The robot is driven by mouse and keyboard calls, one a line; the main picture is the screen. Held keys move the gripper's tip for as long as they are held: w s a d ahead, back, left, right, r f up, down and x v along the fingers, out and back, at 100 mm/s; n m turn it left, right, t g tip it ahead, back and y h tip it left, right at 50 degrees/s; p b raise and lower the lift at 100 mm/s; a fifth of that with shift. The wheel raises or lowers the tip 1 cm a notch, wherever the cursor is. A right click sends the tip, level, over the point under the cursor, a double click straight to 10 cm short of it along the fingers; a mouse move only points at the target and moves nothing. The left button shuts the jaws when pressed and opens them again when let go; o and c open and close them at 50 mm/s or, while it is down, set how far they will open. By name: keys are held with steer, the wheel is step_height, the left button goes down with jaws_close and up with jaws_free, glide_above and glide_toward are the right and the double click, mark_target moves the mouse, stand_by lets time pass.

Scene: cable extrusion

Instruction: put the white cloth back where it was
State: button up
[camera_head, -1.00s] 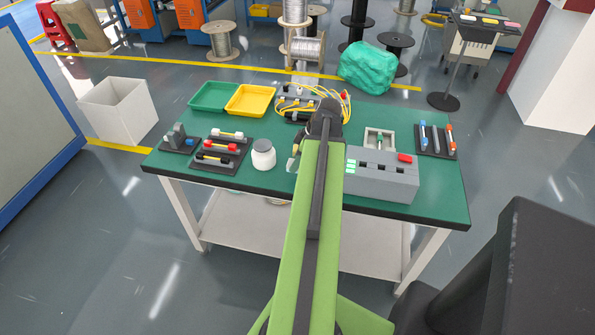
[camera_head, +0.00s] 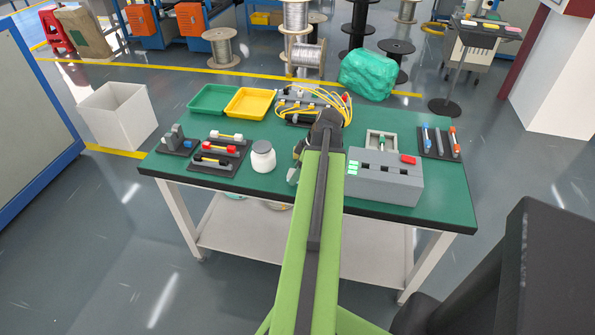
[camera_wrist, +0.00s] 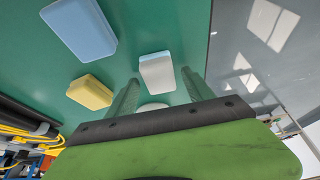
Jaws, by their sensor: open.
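The white cloth (camera_wrist: 157,72) appears as a small folded, block-like pad with a pale blue side, lying on the green tabletop in the wrist view. My gripper (camera_wrist: 160,88) is open and empty there, with its two green fingers on either side of the space just short of the cloth. A blue pad (camera_wrist: 80,28) and a yellow pad (camera_wrist: 90,92) lie to the left. A pale rounded thing (camera_wrist: 152,107) shows partly between the finger bases. In the head view, my gripper (camera_head: 294,172) is partly hidden by my arm, and I cannot make out the cloth.
The green table (camera_head: 235,190) holds a white jar (camera_head: 263,156), a grey box (camera_head: 384,178), a yellow tray (camera_head: 247,103), a green tray (camera_head: 212,99) and yellow cables (camera_head: 318,98). A white bin (camera_head: 118,116) stands left of the table. A small stand (camera_head: 478,25) with coloured pads is far right.

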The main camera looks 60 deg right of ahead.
steer(key=p+v, duration=1.1)
steer(key=v, duration=0.1)
steer(key=shift+r, duration=0.2)
